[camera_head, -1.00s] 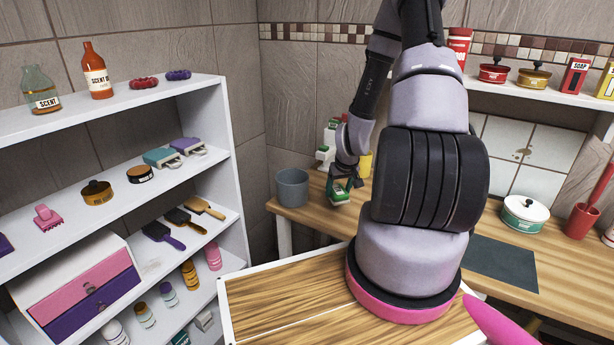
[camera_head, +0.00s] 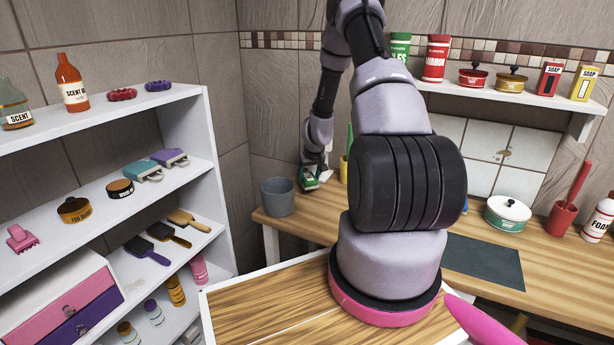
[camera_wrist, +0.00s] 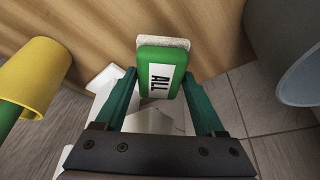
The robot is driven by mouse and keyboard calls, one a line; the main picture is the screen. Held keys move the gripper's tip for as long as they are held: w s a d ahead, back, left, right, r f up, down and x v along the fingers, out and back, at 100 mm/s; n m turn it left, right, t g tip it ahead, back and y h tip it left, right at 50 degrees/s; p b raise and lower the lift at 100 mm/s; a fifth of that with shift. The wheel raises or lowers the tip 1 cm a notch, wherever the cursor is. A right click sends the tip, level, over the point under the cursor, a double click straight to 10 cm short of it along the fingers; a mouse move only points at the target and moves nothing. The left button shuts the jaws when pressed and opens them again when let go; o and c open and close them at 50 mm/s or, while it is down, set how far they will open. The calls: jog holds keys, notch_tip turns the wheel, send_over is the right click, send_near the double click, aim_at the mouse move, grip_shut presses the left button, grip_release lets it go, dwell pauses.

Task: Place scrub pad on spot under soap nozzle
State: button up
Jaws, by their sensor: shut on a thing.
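The scrub pad is a green block with a white label reading "ALL" and a pale scrubbing layer. In the wrist view the scrub pad (camera_wrist: 160,54) sits between the teal fingers of my gripper (camera_wrist: 166,80), which is shut on it. In the head view the scrub pad (camera_head: 309,181) shows at the end of my gripper (camera_head: 313,172), above the back left of the counter. A white object (camera_wrist: 104,82) shows beside and beyond the fingers in the wrist view, partly hidden. I cannot tell if it is the soap dispenser. The nozzle and the spot under it are not clearly visible.
A grey bucket (camera_head: 278,197) stands left of my gripper on the wooden counter (camera_head: 300,226); it also shows in the wrist view (camera_wrist: 285,50). A yellow cup (camera_wrist: 36,76) with a green handle is on the other side.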

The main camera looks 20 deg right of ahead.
jog(key=shift+w+d+f, duration=0.1)
jog(key=shift+w, duration=1.05)
jog(key=shift+s+f, duration=0.1)
jog(key=shift+f, duration=0.1)
jog(key=shift+f, duration=0.4)
